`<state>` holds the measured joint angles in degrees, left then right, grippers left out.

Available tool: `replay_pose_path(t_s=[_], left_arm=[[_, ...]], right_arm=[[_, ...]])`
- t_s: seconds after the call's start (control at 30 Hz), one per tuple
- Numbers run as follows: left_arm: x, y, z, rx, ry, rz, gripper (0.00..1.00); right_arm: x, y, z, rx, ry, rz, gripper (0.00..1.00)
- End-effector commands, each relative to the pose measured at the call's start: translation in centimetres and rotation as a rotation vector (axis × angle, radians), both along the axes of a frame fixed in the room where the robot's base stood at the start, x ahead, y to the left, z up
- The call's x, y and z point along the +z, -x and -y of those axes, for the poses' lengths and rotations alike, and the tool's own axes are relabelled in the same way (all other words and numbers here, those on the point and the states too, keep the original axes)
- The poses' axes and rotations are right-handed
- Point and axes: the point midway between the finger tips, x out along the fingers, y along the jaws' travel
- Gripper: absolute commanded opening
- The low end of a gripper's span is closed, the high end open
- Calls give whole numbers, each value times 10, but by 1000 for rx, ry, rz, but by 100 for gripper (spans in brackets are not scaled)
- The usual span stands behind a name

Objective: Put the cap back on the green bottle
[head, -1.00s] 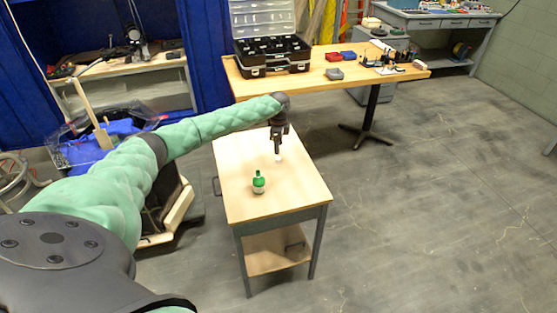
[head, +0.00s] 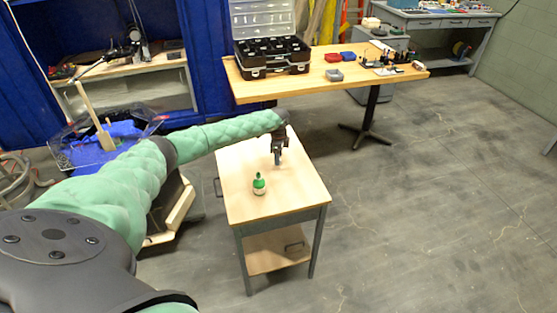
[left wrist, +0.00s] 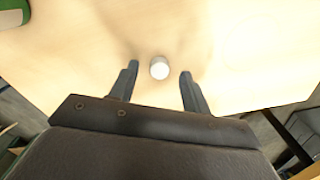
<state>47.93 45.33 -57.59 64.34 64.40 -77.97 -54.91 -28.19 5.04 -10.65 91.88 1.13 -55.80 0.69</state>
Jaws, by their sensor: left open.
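The green bottle (head: 259,184) stands upright on the small wooden cart, with a white label low on its side. Part of it shows at the top left corner of the left wrist view (left wrist: 14,12). A small white cap (left wrist: 159,68) sits on the cart top. My left gripper (head: 277,162) points down over the cart, behind and to the right of the bottle. In the left wrist view its fingers (left wrist: 157,78) are open, with the cap between and slightly beyond the tips. The cap is hidden in the head view. My right gripper is not in view.
The cart top (head: 290,196) is otherwise clear. Open floor lies to the right.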

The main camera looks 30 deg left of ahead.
Motion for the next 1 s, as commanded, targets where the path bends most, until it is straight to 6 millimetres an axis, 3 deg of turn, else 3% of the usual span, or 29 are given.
replay_pose_path(t_s=[0.2,0.5,0.53,0.77,1.0], left_arm=[[-12,0,0,0,0,0,47],[-12,0,0,0,0,0,47],[-12,0,0,0,0,0,46],[-12,0,0,0,0,0,0],[-12,0,0,0,0,0,0]], right_arm=[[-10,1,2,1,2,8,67],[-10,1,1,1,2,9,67],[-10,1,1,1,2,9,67],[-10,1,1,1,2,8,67],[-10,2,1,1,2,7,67]])
